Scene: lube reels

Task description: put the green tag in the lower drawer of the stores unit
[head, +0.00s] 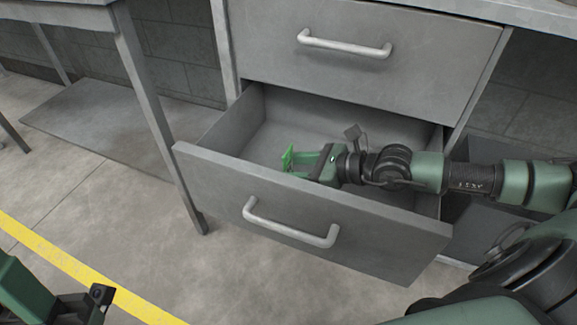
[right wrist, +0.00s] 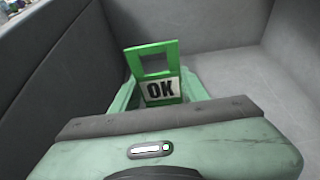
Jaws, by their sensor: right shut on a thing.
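The green tag (head: 288,158) is held at the tips of my right gripper (head: 300,165). In the right wrist view the tag (right wrist: 152,62) shows a square opening and a white label reading "OK". My right gripper is shut on it, inside the opening of the lower drawer (head: 310,213). The drawer is pulled out, and its inside looks empty apart from the gripper and tag. I cannot tell whether the tag touches the drawer floor. At the lower left of the head view, part of my left arm shows; its fingertips are not clearly seen.
The upper drawer (head: 360,60) of the stores unit is shut, with a light bar handle (head: 344,44). The lower drawer's handle (head: 290,224) faces front. A grey table leg (head: 160,110) stands just left of the unit. A yellow line (head: 80,270) crosses the open floor.

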